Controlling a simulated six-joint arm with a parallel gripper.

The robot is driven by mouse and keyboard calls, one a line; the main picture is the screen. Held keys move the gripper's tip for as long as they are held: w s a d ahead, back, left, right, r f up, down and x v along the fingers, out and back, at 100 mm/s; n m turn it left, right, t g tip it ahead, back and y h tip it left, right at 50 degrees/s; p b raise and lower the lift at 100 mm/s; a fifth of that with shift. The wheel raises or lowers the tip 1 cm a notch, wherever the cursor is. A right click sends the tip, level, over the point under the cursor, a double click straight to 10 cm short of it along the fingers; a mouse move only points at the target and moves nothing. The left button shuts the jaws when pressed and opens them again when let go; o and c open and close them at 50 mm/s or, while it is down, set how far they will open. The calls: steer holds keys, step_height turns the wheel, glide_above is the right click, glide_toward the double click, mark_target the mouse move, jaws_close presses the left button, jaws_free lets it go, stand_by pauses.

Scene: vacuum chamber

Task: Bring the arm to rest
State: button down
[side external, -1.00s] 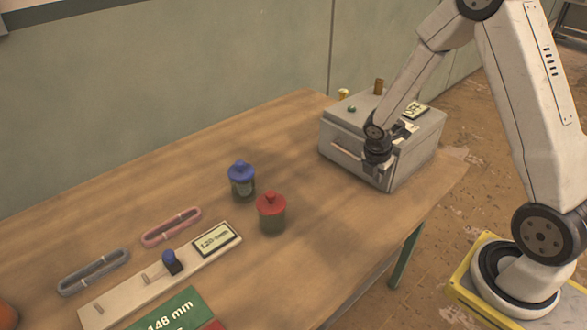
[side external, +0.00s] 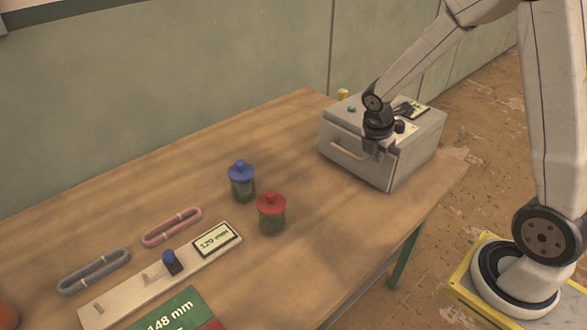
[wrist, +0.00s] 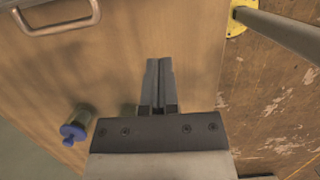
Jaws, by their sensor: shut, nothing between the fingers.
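My gripper (side external: 373,149) is in front of the upper front edge of the grey vacuum chamber box (side external: 405,165), near its right corner. In the wrist view its two grey fingers (wrist: 159,63) lie together, shut and empty, with wooden table behind them. The chamber's lid is down, and its front handle (side external: 349,150) is to the left of my gripper. A handle also shows at the top left of the wrist view (wrist: 60,25). My wrist and forearm hide part of the chamber's top.
A blue-lidded jar (side external: 242,182) and a red-lidded jar (side external: 271,214) stand mid-table. A sealer bar (side external: 130,295) with a 120 mm display (side external: 216,239), a pink loop (side external: 172,228) and a grey loop (side external: 94,272) lie left. The table (side external: 250,130) behind the jars is clear.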

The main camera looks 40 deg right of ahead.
steer(key=s+a+r+m+t+y, duration=0.1)
steer(key=s+a+m, duration=0.3)
steer(key=m, duration=0.5)
steer(key=s+a+r+m+t+y, duration=0.1)
steer(key=s+a+m, duration=0.2)
steer(key=a+m, duration=0.5)
steer(key=shift+s+a+r+m+t+y, duration=0.3)
steer(key=shift+s+m+y, duration=0.1)
steer(key=shift+m, duration=0.1)
